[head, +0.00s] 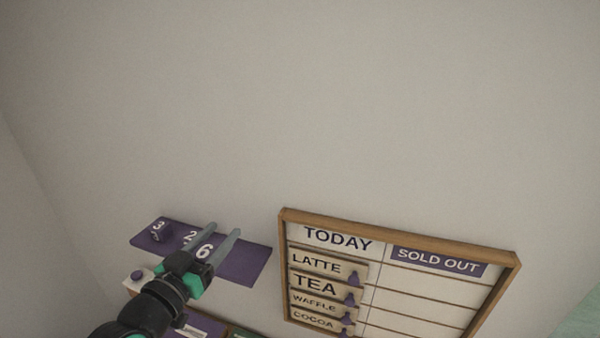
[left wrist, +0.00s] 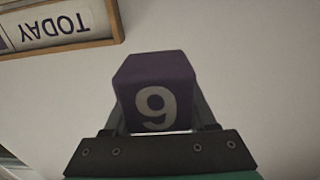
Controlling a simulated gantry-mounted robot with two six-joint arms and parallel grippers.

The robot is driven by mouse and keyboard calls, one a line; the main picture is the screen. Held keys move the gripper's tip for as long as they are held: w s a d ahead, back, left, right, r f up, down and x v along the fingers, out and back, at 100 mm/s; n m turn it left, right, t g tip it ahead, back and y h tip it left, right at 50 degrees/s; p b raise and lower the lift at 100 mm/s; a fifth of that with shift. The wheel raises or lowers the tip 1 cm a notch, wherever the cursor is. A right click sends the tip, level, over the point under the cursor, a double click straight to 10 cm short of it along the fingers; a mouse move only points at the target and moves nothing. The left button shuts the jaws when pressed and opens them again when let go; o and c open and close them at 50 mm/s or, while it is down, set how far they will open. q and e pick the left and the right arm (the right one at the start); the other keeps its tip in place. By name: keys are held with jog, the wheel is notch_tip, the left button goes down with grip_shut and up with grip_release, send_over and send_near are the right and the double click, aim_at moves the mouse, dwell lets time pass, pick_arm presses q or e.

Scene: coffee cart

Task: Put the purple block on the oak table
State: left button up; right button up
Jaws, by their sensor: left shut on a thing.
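My left gripper (head: 222,232) is shut on a purple block (left wrist: 155,90) in front of the wall. In the left wrist view the block sits between the fingers, with a pale digit, like a 9 or an upside-down 6, on the face towards the camera. In the head view a white 6 (head: 204,250) shows between the fingers. No oak table can be made out clearly in either view. My right gripper is not in view.
A wood-framed TODAY board (head: 400,219) hangs to the right. The wall above is bare.

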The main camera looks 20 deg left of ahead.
pick_arm(q)
notch_tip(320, 180, down, 12)
jog(key=s+n+y, duration=0.1)
jog(key=s+y, duration=0.1)
jog(key=s+d+f, duration=0.3)
jog(key=s+f, duration=0.7)
jog(key=s+d+f, duration=0.3)
jog(key=s+f, duration=0.8)
jog(key=shift+d+f+h, duration=0.15)
jog(key=shift+d+h, duration=0.2)
jog(key=shift+h, duration=0.05)
